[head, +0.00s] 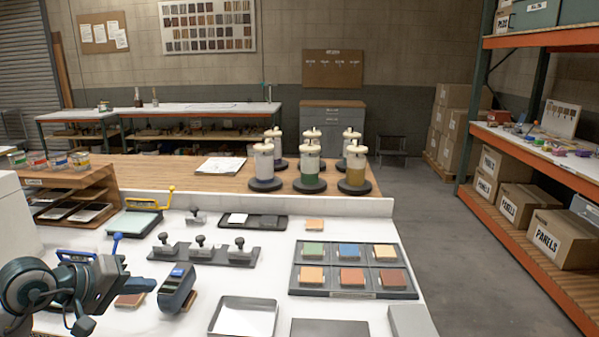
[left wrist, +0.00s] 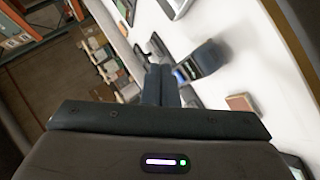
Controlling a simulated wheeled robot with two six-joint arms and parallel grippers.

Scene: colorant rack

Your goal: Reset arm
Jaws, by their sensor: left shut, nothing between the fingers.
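My left gripper (head: 140,285) reaches in from the lower left over the white worktop (head: 275,205). Its fingers are shut with nothing between them; they also show in the left wrist view (left wrist: 158,85). A dark handheld device with a blue screen (head: 177,288) stands just right of the fingertips; in the left wrist view (left wrist: 205,60) it is beyond them. I cannot tell whether they touch. A reddish-brown tile (head: 130,300) lies under the gripper, partly hidden by it. My right gripper is not in view.
A dark tray with coloured tiles (head: 352,292) lies to the right. Dark stamp-like tools (head: 240,247) stand on a base behind the device. An empty shallow tray (head: 245,318) is at the front. Several lidded jars (head: 309,165) stand on the wooden counter behind. A blue-handled tool (head: 117,238) stands near the gripper.

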